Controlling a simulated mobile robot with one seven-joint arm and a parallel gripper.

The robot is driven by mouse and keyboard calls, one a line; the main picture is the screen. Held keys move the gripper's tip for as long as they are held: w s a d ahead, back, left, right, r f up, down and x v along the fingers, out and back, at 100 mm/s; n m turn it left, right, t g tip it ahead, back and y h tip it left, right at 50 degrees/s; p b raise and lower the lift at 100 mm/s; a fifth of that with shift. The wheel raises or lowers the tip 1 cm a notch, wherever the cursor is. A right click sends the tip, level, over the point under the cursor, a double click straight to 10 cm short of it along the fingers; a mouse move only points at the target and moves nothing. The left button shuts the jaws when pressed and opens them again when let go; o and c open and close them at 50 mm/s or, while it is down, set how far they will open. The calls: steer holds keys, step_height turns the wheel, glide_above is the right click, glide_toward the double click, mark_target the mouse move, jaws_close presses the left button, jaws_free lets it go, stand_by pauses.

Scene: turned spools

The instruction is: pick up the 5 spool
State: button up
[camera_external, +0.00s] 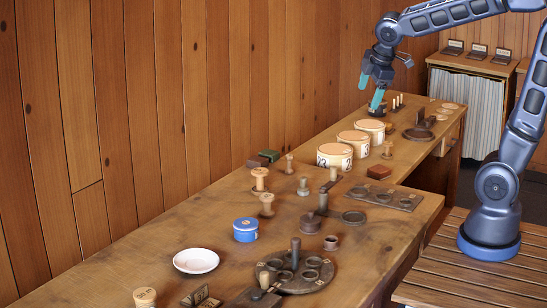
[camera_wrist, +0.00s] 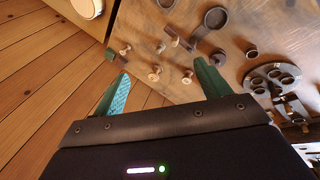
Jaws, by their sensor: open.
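Several turned wooden spools stand on the long bench. A tall tan spool (camera_external: 260,180) and another tan spool (camera_external: 267,203) stand left of the middle, with a smaller spool (camera_external: 289,163) behind them. A spool (camera_external: 388,149) stands alone by the round boxes, and a pale one (camera_external: 145,297) with unreadable marks is at the near edge. I cannot read a 5 on any spool. My gripper (camera_external: 370,90) is open and empty, high over the bench's far part. In the wrist view, a tan spool (camera_wrist: 155,74) shows between the fingertips, well beyond them.
Round pale boxes (camera_external: 335,156) with numbers line the bench near the wall. A blue tin (camera_external: 245,230), a white dish (camera_external: 196,261), a dark round tray (camera_external: 300,282) and a dark holed board (camera_external: 384,196) crowd the nearer bench. The wooden wall rises close behind my gripper.

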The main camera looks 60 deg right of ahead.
steer(key=w+a+f+n, duration=0.1)
steer(key=w+f+n, duration=0.35)
steer(key=w, duration=0.35)
steer(key=w+a+f+n, duration=0.25)
steer(key=w+n, duration=0.25)
steer(key=w, duration=0.4)
steer(key=n, duration=0.9)
glide_toward(261, 171)
steer(key=w, duration=0.2)
steer(key=shift+w+f+n+h, duration=0.1)
steer(key=shift+f+n+h, duration=0.3)
steer(key=shift+f, duration=0.7)
steer(key=x, duration=0.5)
steer(key=shift+s+f+x, duration=0.1)
steer(key=shift+s+x, duration=0.1)
steer(key=shift+x, duration=0.65)
steer(key=shift+s+f+x, duration=0.1)
steer(key=shift+s+x, duration=0.05)
steer(key=shift+x, duration=0.65)
steer(key=shift+s+x, duration=0.2)
steer(key=shift+x, duration=0.65)
steer(key=c, duration=1.1)
